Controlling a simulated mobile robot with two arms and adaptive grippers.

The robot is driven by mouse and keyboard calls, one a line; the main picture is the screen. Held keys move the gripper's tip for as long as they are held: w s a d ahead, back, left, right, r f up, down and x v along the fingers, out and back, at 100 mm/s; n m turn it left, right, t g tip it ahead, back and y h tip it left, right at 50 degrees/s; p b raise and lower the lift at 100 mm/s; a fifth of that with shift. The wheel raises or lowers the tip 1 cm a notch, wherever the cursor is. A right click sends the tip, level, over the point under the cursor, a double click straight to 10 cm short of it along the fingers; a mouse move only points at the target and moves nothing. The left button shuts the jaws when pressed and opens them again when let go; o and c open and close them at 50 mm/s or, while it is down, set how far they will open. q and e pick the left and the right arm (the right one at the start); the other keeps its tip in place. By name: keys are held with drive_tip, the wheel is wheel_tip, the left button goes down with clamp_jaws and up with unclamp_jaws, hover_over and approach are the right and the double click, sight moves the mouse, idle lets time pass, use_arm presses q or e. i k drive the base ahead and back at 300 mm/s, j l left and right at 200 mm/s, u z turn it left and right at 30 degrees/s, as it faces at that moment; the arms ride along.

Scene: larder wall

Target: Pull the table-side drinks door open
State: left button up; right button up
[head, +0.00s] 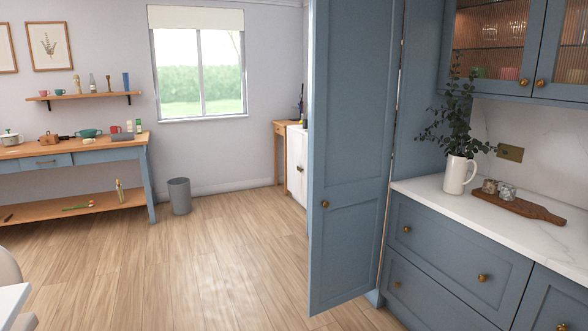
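A tall blue panelled door (352,130) stands right of centre in the head view, with a small round brass knob (324,204) low near its left edge. The door stands swung out from the blue cabinet run, its lower left corner out over the floor. Its outer face is towards me and it hides whatever is behind it. A thin light strip runs down its right edge. I cannot tell whether this is the table-side drinks door; no drinks shelves show. Neither gripper is in view.
A white counter (510,237) with a plant jug (458,175) and wooden board (520,206) is at right, above blue drawers (455,255). A blue workbench (75,151) and grey bin (180,196) are at left. A pale table corner (12,300) is lower left. The middle floor is clear.

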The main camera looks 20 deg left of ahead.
sight(294, 138)
drive_tip(key=i+j+u, duration=0.2)
drive_tip(key=i+u, duration=0.15)
drive_tip(key=i+j+u, duration=0.1)
drive_tip(key=i+u, duration=0.3)
drive_tip(key=i+j+u, duration=0.3)
drive_tip(key=i, duration=0.55)
drive_tip(key=i+l+u, duration=0.1)
drive_tip(key=i+u, duration=0.15)
drive_tip(key=i, duration=0.6)
drive_tip(key=i+z, duration=0.1)
drive_tip(key=i, duration=0.5)
drive_tip(key=i+j, duration=0.15)
drive_tip(key=i, duration=0.45)
drive_tip(key=i+z, duration=0.15)
drive_tip(key=i, duration=0.4)
drive_tip(key=i+j, duration=0.2)
drive_tip(key=i, duration=0.4)
drive_tip(key=z, duration=0.05)
